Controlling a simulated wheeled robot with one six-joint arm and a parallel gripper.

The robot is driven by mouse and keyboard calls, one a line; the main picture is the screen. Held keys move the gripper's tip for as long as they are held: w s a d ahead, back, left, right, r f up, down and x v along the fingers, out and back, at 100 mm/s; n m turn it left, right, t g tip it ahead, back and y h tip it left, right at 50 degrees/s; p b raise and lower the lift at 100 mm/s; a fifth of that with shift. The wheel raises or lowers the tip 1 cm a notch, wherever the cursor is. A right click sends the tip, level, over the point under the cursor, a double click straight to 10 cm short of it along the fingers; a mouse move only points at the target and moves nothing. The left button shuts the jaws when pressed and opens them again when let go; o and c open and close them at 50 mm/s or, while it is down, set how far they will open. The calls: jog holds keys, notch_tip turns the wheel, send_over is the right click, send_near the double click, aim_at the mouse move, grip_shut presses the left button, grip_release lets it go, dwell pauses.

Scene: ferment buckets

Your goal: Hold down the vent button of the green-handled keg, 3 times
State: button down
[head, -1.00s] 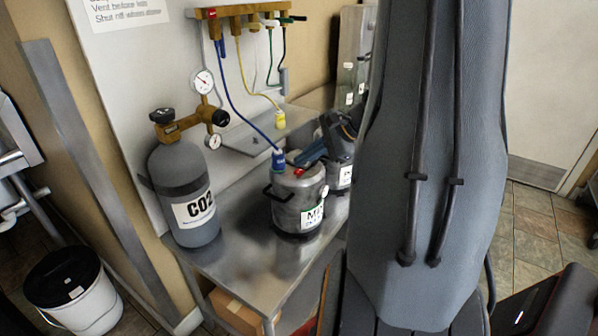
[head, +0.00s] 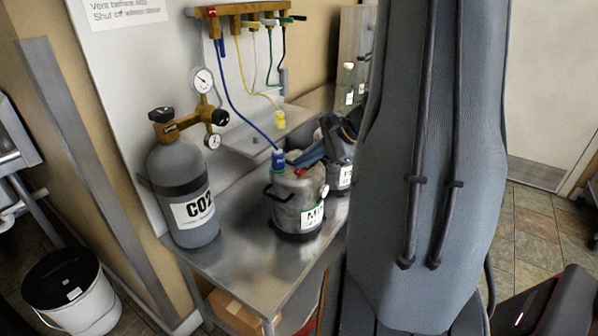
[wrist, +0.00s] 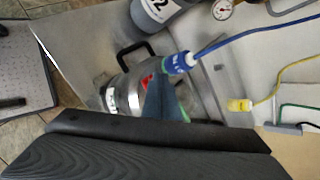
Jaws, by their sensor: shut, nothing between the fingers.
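A silver keg (head: 290,205) with a black handle stands on the steel table, a blue connector (head: 278,160) with a blue hose on its top. A small red button (head: 299,172) shows on its lid, and also in the wrist view (wrist: 146,81). A second keg (head: 339,178) stands behind to the right, mostly hidden by my arm. No green handle can be made out on either. My gripper (head: 298,162) is shut and empty, its blue fingers over the front keg's lid close to the red button. Contact cannot be told. In the wrist view the fingers (wrist: 155,85) cover part of the lid.
A CO2 cylinder (head: 181,195) with gauges stands left on the table (head: 235,270). A yellow connector (head: 280,120) sits on a shelf by the wall, under a hose manifold (head: 240,12). A white bucket (head: 75,295) is on the floor at left.

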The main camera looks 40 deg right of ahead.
aim_at(304, 172)
jog(key=shift+f+b, duration=0.5)
jog(key=shift+f, duration=0.1)
dwell(0.5)
dwell(0.3)
jog(key=shift+r+p, duration=0.7)
jog(key=shift+r, duration=0.3)
jog(key=shift+r, duration=0.1)
notch_tip(304, 172, up, 5)
jog(key=p, duration=0.3)
jog(key=shift+p, duration=0.3)
